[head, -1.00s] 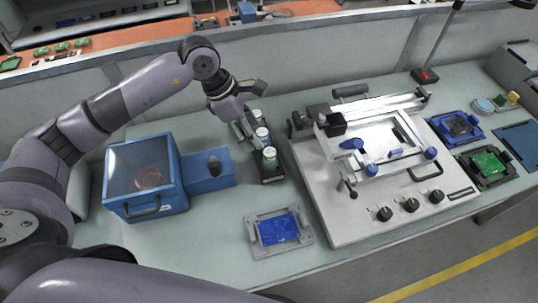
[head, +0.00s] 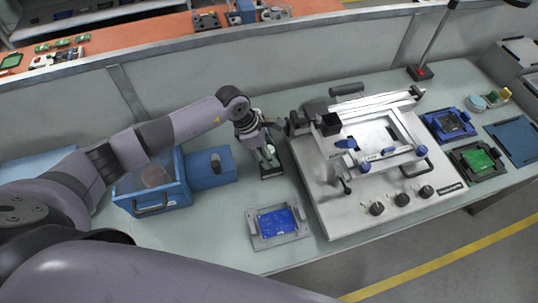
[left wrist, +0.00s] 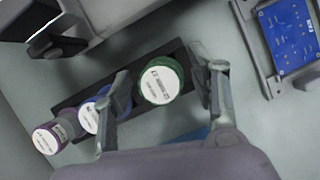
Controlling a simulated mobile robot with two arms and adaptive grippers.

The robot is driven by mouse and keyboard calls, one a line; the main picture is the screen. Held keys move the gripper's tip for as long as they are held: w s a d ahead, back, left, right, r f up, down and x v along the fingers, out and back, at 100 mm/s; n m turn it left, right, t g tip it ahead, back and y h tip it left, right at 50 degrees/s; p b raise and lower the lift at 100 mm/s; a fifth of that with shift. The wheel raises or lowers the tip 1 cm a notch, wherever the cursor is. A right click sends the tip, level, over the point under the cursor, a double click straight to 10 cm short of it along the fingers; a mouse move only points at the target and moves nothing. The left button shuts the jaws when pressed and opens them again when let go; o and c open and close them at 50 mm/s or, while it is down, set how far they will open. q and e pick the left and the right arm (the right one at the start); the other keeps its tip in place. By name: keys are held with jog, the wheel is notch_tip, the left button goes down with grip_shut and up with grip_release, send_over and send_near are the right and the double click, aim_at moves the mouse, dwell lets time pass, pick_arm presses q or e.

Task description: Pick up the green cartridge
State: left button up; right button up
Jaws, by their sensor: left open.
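The green cartridge (left wrist: 160,82) has a white printed cap and a green rim; it stands in a dark rack (left wrist: 180,58). My left gripper (left wrist: 168,84) is open, with one finger on each side of the green cartridge. I cannot tell whether either finger touches it. A blue-rimmed cartridge (left wrist: 92,118) and a purple one (left wrist: 48,137) stand farther along the row; the left finger partly covers the blue one. In the head view my left gripper (head: 264,155) is over the rack (head: 271,172) and hides most of the cartridges. My right gripper is not in view.
A blue box with a clear lid (head: 152,182) stands left of the rack. A large white printing machine (head: 385,165) stands close on its right. A grey fixture with a blue board (head: 278,223) lies in front. Bare bench (head: 205,235) shows at front left.

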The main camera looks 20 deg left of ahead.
pick_arm(q)
grip_shut()
dwell(0.7)
